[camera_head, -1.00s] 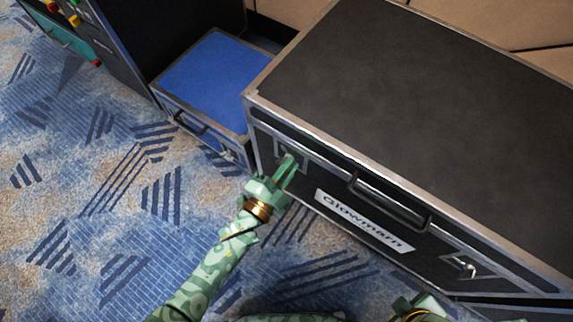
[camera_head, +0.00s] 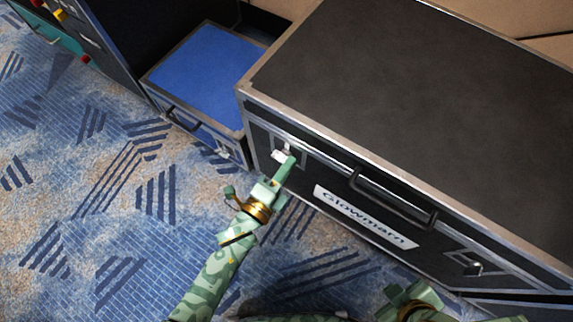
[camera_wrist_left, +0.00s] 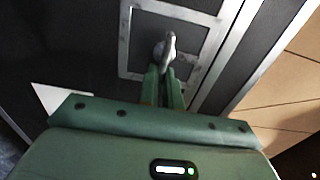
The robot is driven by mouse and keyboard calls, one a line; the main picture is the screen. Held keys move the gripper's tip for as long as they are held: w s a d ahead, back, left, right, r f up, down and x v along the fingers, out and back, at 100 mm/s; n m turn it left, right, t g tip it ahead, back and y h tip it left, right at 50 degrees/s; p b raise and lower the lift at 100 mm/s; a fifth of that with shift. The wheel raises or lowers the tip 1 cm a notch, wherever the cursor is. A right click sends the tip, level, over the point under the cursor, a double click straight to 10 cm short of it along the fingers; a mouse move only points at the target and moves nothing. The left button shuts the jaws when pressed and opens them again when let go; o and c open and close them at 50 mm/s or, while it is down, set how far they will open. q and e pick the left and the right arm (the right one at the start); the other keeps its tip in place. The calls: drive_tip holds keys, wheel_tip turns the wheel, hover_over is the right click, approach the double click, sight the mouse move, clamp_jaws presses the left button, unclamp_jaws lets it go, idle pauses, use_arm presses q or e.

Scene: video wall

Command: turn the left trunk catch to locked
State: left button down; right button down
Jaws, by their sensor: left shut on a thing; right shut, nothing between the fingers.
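The black trunk (camera_head: 420,110) with metal edges stands at the right in the head view. Its left catch (camera_head: 280,154) is a small silver lever in a square recessed plate on the front face. In the left wrist view the catch lever (camera_wrist_left: 166,48) stands out from the plate. My left gripper (camera_head: 291,160) is shut on the lever, its fingertips (camera_wrist_left: 165,70) closed around the near end. The fingers hide part of the lever in the head view. The right catch (camera_head: 470,265) sits lower right on the same face. My right gripper (camera_head: 402,297) is shut and empty at the bottom edge.
A black handle (camera_head: 393,197) and a white "Glowmarn" label (camera_head: 362,215) lie between the catches. A smaller blue-topped case (camera_head: 208,75) stands left of the trunk. The patterned carpet (camera_head: 110,210) in front is clear.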

use_arm(q)
drive_tip(key=shift+a+f, duration=0.1)
drive_tip(key=shift+f, duration=0.1)
drive_tip(key=c, duration=1.6)
unclamp_jaws()
drive_tip(key=shift+r, duration=0.1)
drive_tip(key=shift+s, duration=0.1)
